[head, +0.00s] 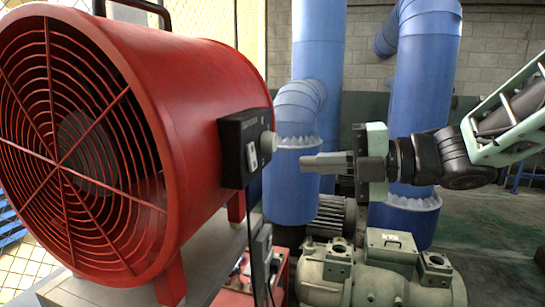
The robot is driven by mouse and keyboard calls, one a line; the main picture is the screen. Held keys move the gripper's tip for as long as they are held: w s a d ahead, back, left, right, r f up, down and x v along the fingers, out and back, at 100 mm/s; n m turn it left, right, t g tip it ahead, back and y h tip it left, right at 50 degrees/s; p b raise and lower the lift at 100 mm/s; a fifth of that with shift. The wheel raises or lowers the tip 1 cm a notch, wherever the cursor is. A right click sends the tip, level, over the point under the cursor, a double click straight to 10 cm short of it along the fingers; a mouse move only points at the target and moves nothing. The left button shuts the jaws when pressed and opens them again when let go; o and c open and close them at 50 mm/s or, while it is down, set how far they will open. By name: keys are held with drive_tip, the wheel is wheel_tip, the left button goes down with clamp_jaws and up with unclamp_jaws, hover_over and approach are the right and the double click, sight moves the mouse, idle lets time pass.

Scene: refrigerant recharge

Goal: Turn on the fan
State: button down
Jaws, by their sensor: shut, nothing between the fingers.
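A large red drum fan (190,90) with a round front grille (75,150) fills the left of the head view. A black control box (236,140) is fixed to its right side. The box carries a light rocker switch (251,156) and a round pale knob (268,142). My gripper (303,161) is to the right of the box, its fingers shut and pointing left. It looks empty. In the picture a gap shows between the fingertips and the knob; the depth between them is hard to judge.
Blue vertical pipes (318,60) stand behind, with another blue pipe (424,100) at the right. A grey-green compressor (380,275) sits below my gripper. A black cable (252,215) hangs from the control box. Open floor (495,235) shows at the right.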

sight(255, 167)
drive_tip(key=p+x, duration=0.2)
drive_tip(key=x, duration=0.5)
drive_tip(key=shift+a+p, duration=0.25)
drive_tip(key=shift+p, duration=0.1)
drive_tip(key=shift+w+a, duration=0.1)
drive_tip(key=shift+a+f+b, duration=0.1)
drive_tip(key=shift+f+b, duration=0.3)
drive_tip(key=shift+b, duration=0.55)
drive_tip(key=shift+r, duration=0.3)
